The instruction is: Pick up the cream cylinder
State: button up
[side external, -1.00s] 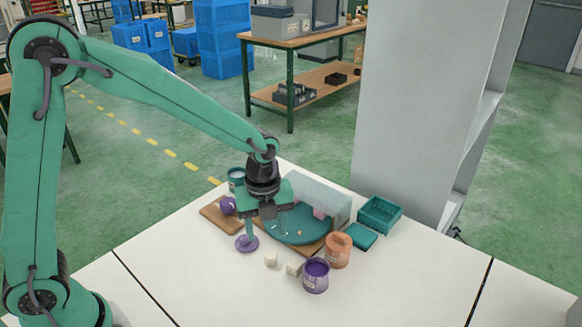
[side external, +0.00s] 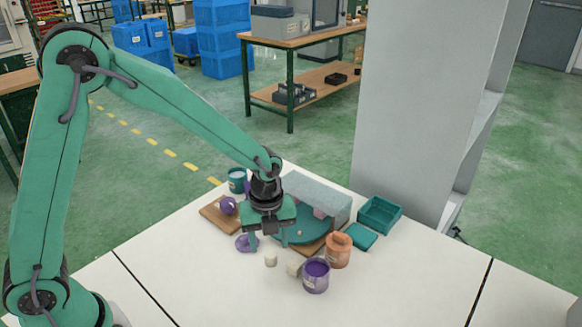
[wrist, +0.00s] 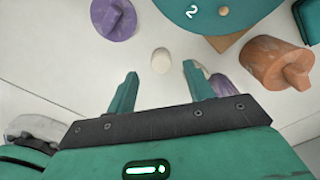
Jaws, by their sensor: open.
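The cream cylinder (side external: 271,259) stands on the white table in the side view, just in front of my gripper (side external: 268,242). In the wrist view the cylinder (wrist: 161,61) is upright, between the lines of my two fingers and slightly beyond their tips. My gripper (wrist: 160,79) is open and empty, with a finger on either side and a gap to the cylinder. In the side view the fingertips hang above the table, behind and over the cylinder.
A cream block (side external: 293,269) and a purple pot (side external: 316,276) stand right of the cylinder. An orange pot (side external: 338,251) is farther right. A purple lid (wrist: 112,19) lies left in the wrist view. Behind is a teal disc (wrist: 215,12). The front table is clear.

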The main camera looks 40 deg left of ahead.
aim_at(270, 254)
jog(key=shift+d+f, duration=0.1)
jog(key=shift+f, duration=2.2)
jog(key=c, duration=1)
